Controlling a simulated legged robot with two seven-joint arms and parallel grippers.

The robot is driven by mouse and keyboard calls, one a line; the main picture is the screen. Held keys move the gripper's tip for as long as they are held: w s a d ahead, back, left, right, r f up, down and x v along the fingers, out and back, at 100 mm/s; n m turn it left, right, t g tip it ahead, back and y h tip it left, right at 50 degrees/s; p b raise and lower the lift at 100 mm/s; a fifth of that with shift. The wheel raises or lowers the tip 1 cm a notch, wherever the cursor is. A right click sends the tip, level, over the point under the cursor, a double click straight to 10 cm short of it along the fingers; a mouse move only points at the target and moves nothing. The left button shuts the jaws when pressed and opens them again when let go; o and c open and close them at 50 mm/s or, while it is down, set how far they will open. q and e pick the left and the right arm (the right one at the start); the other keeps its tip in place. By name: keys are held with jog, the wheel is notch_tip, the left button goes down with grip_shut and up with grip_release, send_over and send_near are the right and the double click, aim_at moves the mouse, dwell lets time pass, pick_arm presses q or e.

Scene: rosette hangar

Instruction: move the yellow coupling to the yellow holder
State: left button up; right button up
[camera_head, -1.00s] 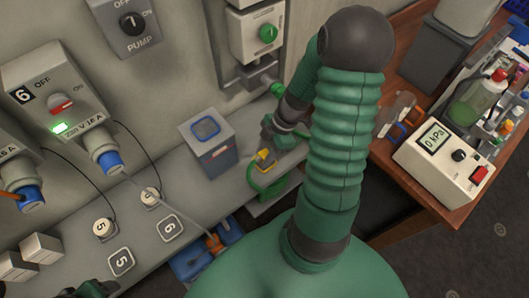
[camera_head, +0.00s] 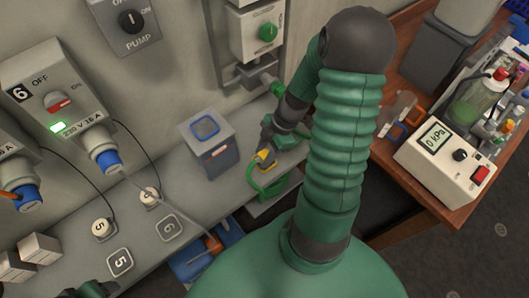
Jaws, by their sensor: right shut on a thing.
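The yellow coupling (camera_head: 265,155) is on the end of a green hose (camera_head: 265,189) that curls below it. My right gripper (camera_head: 266,147) is shut on the coupling, beside the grey-blue box on the bench. The fingers are small and partly dark in this view. I cannot make out a yellow holder; my right arm hides part of the bench and the desk behind it. A green and dark part of my left arm (camera_head: 94,290) shows at the bottom left edge, and its fingers cannot be made out.
The grey-blue box (camera_head: 218,158) stands just left of my right gripper. Sockets with blue plugs (camera_head: 107,160) and cables are at left. A pressure meter (camera_head: 445,158) sits on the wooden desk at right.

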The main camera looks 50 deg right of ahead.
jog(key=shift+f, duration=0.35)
jog(key=o, duration=1.3)
jog(key=shift+r, duration=0.1)
jog(key=shift+o, duration=0.2)
jog(key=v, duration=1.6)
jog(key=shift+d+r+p, duration=0.2)
jog(key=shift+r+p, duration=0.15)
jog(key=shift+p, duration=0.05)
